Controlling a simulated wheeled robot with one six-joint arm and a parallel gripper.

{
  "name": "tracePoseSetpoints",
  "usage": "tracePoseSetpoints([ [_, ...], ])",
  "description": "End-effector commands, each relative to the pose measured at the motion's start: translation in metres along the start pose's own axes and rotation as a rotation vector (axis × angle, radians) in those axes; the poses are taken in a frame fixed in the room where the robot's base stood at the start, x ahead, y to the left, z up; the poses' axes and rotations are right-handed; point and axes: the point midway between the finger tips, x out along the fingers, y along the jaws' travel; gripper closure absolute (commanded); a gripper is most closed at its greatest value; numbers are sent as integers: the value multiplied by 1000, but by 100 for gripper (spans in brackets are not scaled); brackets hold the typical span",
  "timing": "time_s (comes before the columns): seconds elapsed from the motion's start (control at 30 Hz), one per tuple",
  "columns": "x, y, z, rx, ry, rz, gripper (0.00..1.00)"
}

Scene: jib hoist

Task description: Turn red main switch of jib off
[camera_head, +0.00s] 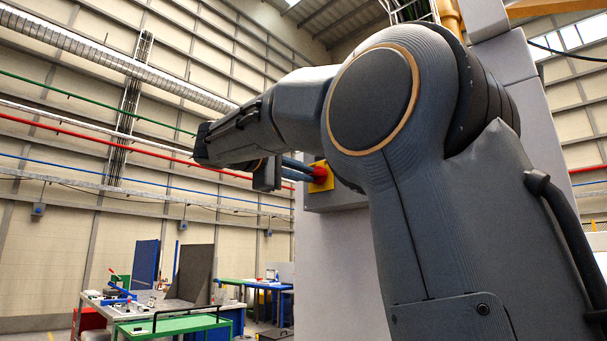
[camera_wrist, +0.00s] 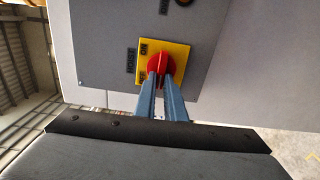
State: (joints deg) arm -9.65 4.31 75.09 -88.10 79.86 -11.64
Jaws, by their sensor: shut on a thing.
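The red main switch (camera_wrist: 162,66) is a round red knob on a yellow plate (camera_wrist: 178,50) with ON and OFF marks. It sits on a grey control box face. My gripper (camera_wrist: 161,80) has its two blue fingers around the knob's grip, shut on it. In the head view the red switch (camera_head: 320,173) shows at the fingertips of my gripper (camera_head: 312,172), on the box (camera_head: 340,198) fixed to the column. My arm hides part of the box there. The fingers cover part of the lower lettering, and I cannot tell the knob's exact setting.
A second round control (camera_wrist: 184,2) shows partly at the top edge of the wrist view. The light grey column (camera_head: 325,270) stands behind my arm. Workbenches (camera_head: 150,300) with tools stand at the lower left, far from the arm.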

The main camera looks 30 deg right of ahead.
Motion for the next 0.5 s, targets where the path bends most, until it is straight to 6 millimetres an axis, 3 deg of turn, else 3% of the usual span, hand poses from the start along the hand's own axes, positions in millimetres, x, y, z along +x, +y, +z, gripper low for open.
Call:
tracePoseSetpoints([
  [0.03, 0, 0, 0, -1, 1, 1, 89],
  [0.13, 0, 0, 0, -1, 1, 0, 72],
  [0.5, -5, 0, -1, 1, 2, 0, 72],
])
